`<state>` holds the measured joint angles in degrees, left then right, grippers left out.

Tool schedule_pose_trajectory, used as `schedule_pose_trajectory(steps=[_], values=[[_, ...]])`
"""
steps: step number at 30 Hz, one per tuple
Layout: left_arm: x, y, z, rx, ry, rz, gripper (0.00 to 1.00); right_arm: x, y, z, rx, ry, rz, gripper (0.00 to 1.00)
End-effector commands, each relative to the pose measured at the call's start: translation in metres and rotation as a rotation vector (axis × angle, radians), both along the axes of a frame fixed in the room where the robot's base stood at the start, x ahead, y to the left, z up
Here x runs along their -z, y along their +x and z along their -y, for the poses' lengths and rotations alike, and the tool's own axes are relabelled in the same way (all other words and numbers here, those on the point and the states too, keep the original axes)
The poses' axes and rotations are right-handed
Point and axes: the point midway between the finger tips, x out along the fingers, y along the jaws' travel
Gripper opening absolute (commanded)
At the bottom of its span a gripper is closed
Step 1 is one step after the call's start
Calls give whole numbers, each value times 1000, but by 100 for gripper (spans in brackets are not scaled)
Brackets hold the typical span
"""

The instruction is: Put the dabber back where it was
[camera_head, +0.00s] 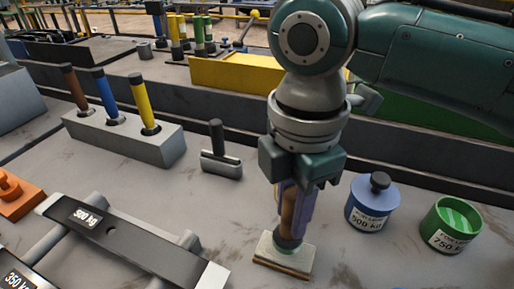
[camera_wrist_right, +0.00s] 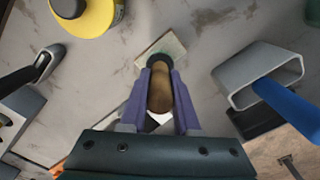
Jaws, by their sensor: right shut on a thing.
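My right gripper (camera_head: 288,208) points down and is shut on the brown handle of the dabber (camera_head: 288,222). The dabber is upright, with a greenish lower part, on or just above a pale square block (camera_head: 270,263). I cannot tell whether that block is part of it or a separate pad. In the right wrist view the purple fingers (camera_wrist_right: 160,98) stand on both sides of the brown handle (camera_wrist_right: 160,88), with the pale block (camera_wrist_right: 170,46) beyond it. My left gripper is not in view.
A grey holder (camera_head: 160,148) with brown, blue and yellow handles stands at left. A dark-handled tool (camera_head: 222,166) is nearer. A blue pot (camera_head: 366,215) and a green pot (camera_head: 440,238) stand at right. A rack marked 500 kg (camera_head: 140,245) lies front left.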

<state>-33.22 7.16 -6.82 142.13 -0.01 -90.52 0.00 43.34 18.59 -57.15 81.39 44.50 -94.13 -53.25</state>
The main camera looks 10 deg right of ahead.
Motion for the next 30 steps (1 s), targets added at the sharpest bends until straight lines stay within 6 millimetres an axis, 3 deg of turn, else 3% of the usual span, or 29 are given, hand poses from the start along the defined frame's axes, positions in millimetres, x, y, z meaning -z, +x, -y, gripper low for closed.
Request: schedule_pose_trajectory(steps=[4, 16, 17, 18, 24, 30], values=[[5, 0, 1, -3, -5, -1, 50, 20, 0, 0, 1, 0, -1, 0], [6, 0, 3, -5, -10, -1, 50, 25, 0, 0, 0, 0, -1, 0], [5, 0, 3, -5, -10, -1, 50, 24, 0, 0, 0, 0, 0, 33], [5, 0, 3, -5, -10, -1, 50, 24, 0, 0, 0, 0, 0, 38], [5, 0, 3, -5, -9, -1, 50, 24, 0, 0, 0, 0, 0, 60], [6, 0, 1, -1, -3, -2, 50, 24, 0, 0, 1, 0, 0, 60]])
